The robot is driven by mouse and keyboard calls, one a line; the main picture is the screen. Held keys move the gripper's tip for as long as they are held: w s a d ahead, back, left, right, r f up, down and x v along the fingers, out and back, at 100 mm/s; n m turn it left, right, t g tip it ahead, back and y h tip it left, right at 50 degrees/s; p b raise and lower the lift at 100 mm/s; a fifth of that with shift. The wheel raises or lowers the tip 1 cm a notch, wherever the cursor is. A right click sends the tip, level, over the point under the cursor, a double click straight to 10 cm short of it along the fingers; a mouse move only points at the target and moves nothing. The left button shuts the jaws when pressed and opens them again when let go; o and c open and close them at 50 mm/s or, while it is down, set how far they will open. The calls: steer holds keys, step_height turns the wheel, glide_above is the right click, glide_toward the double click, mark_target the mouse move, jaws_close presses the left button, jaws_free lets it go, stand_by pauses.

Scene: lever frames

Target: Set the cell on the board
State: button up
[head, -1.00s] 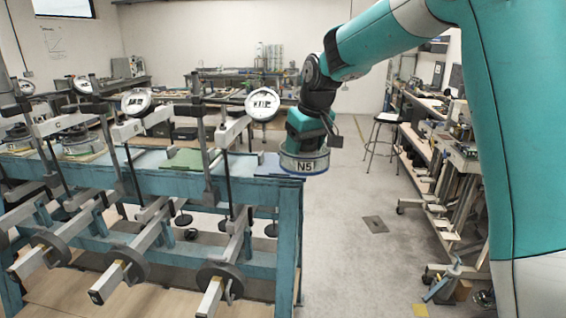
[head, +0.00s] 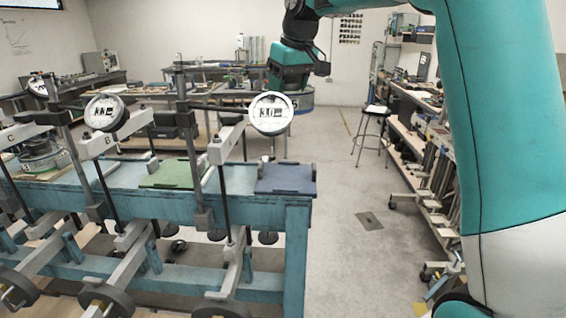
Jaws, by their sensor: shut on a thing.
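My gripper (head: 297,82) is at the top centre of the head view, above and beyond the bench's right end. It is shut on a round cell (head: 303,100) with a blue-grey band, which hangs in the air. A dial gauge hides the left part of the cell, and only the end of its label shows. A blue board (head: 286,180) lies bare on the right end of the bench. A green board (head: 168,174) lies to its left. Another round cell (head: 42,145) sits on a board at the far left, partly behind a frame post.
Lever frames with upright posts, beams and dial gauges (head: 271,114) stand along the blue bench (head: 250,215). One post and gauge rise just left of the blue board. A stool (head: 371,130) and shelving stand at the right. The floor (head: 345,240) right of the bench is clear.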

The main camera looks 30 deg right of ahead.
step_height(320, 180, down, 18)
steer(key=p, duration=0.4)
steer(key=shift+a+r, duration=0.1)
steer(key=shift+r, duration=0.05)
steer(key=o, duration=1.5)
steer(key=shift+f, duration=0.2)
steer(key=shift+o, duration=0.2)
steer(key=shift+r, duration=0.1)
steer(key=b+v, duration=0.4)
steer(key=v, duration=0.8)
